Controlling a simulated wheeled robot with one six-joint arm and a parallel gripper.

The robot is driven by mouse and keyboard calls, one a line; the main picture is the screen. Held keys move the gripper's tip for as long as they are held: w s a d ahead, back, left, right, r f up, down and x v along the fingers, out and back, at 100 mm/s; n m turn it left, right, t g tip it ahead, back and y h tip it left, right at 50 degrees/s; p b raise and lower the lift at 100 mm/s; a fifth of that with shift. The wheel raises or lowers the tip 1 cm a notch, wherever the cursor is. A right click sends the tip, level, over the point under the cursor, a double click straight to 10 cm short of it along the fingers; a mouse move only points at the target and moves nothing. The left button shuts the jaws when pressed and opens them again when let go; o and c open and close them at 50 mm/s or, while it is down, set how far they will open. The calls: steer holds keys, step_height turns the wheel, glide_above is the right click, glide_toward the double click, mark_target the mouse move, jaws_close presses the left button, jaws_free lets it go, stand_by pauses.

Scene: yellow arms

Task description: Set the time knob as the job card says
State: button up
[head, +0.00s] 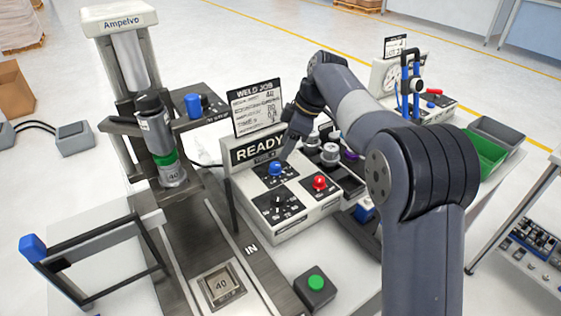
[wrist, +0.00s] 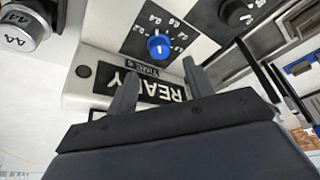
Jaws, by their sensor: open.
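The time knob, a blue knob (head: 275,168), sits on a black dial plate below the READY display (head: 258,148). In the wrist view the blue knob (wrist: 160,47) appears upside down, with small numbers around it and a TIME label (wrist: 141,71) beside it. Its exact setting is too small to read surely. The job card (head: 255,106), headed WELD JOB, stands above the display; its lines are too blurred to read with certainty. My gripper (wrist: 160,78) is open and empty, its fingers apart over the panel near the knob. In the head view my gripper (head: 288,148) is partly hidden by my arm.
A red button (head: 319,182) and a black knob (head: 278,206) share the panel. Numbered metal cylinders (head: 328,152) stand right behind it. The welder column (head: 130,60) is at left. A green button box (head: 315,288) stands in front, and a green bin (head: 483,157) at right.

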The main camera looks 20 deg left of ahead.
mark_target(275, 165)
steer(key=x, duration=0.6)
steer(key=shift+a+f, duration=0.2)
steer(key=shift+f, duration=0.2)
steer(key=c, duration=1)
steer(key=shift+o, duration=0.2)
